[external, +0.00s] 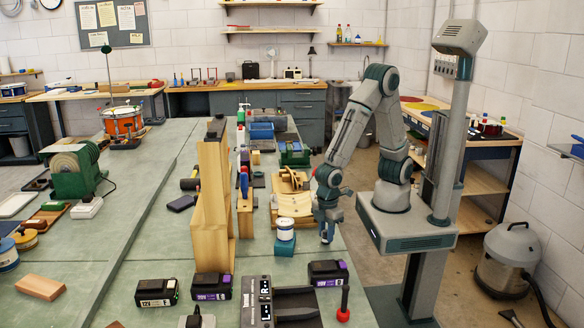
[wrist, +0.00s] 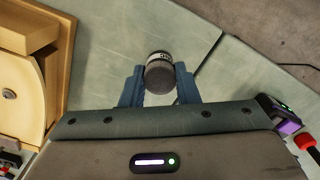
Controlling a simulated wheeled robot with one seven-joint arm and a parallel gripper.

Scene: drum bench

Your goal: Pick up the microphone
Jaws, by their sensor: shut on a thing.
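The microphone (wrist: 160,76) shows in the wrist view as a short, dark grey rounded body with a pale band, between the two blue fingers. My gripper (wrist: 159,85) is shut on it. In the external view my gripper (external: 327,222) points down at the bench's right edge, just right of a white tin on a blue block. There the microphone is small and mostly hidden by the fingers. I cannot tell whether it touches the bench.
The white tin (external: 285,229) stands close to the left of my gripper. A curved wooden piece (external: 294,203) lies behind it. Battery packs (external: 328,273) and a red-based tool (external: 343,314) are nearer the camera. A tall wooden frame (external: 212,205) stands further left.

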